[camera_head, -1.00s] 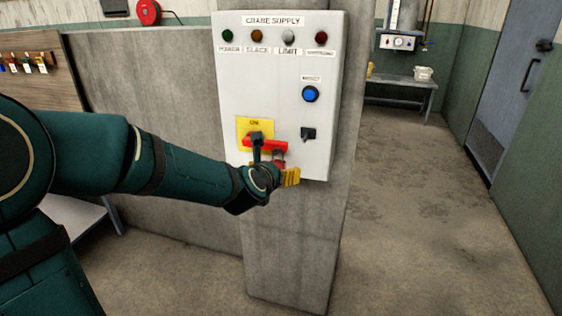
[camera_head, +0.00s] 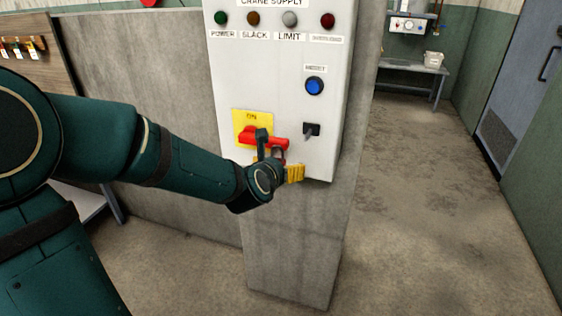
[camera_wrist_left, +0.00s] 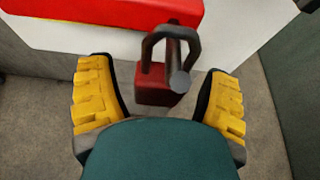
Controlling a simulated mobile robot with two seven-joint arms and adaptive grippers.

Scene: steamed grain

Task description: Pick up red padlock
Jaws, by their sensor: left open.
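The red padlock (camera_wrist_left: 158,84) hangs by its dark shackle below the red switch handle (camera_wrist_left: 110,10) in the left wrist view. In the head view the padlock is mostly hidden behind my left wrist, and the red handle (camera_head: 265,140) shows on its yellow ON plate (camera_head: 241,121). My left gripper (camera_wrist_left: 160,92) is open, with one yellow finger on each side of the padlock and a gap on both sides. In the head view one yellow finger (camera_head: 295,173) shows at the panel's lower edge. My right gripper is not in view.
The white crane supply panel (camera_head: 270,75) is mounted on a concrete pillar (camera_head: 295,250). It carries lamps, a blue button (camera_head: 314,86) and a black switch (camera_head: 311,130). A bench (camera_head: 412,75) stands far back. The floor at right is clear.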

